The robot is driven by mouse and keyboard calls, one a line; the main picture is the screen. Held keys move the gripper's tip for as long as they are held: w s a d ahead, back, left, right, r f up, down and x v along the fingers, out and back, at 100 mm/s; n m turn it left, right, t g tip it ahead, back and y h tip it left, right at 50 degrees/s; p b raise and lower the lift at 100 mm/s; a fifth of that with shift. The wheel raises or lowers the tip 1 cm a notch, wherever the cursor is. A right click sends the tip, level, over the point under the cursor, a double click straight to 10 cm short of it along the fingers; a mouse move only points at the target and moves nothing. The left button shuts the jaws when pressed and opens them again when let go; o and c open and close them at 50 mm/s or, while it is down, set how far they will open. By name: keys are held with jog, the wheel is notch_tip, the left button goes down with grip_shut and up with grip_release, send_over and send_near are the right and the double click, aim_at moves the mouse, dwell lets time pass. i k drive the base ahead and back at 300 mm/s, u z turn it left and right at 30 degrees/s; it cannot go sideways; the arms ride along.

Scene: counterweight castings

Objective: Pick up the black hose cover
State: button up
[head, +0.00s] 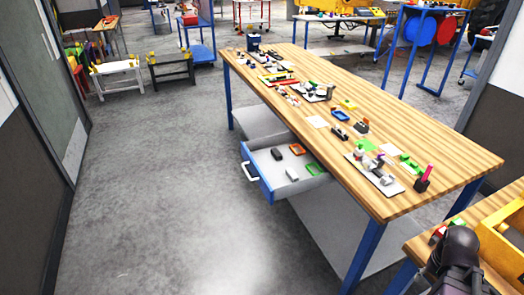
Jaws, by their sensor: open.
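A small dark block (277,154) lies in the open drawer of the long wooden table. Another black piece (340,131) lies on the table top, near its middle. Both are small in the head view, and I cannot tell whether either one is the black hose cover. A dark rounded part of my arm shows at the bottom right corner, over the near wooden bench. My gripper's fingers do not show, and nothing of the jaws is visible.
The grey drawer with a blue front (258,176) sticks out left and also holds orange and green frames and a light block. The long table (440,150) carries several small parts. A yellow bin (500,245) stands on the near bench. The floor (150,200) at left is clear.

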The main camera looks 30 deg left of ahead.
aim_at(276, 153)
jog(key=u, duration=0.5)
jog(key=i, duration=0.55)
jog(key=u, duration=0.5)
jog(key=i, duration=0.8)
jog(key=u, duration=0.05)
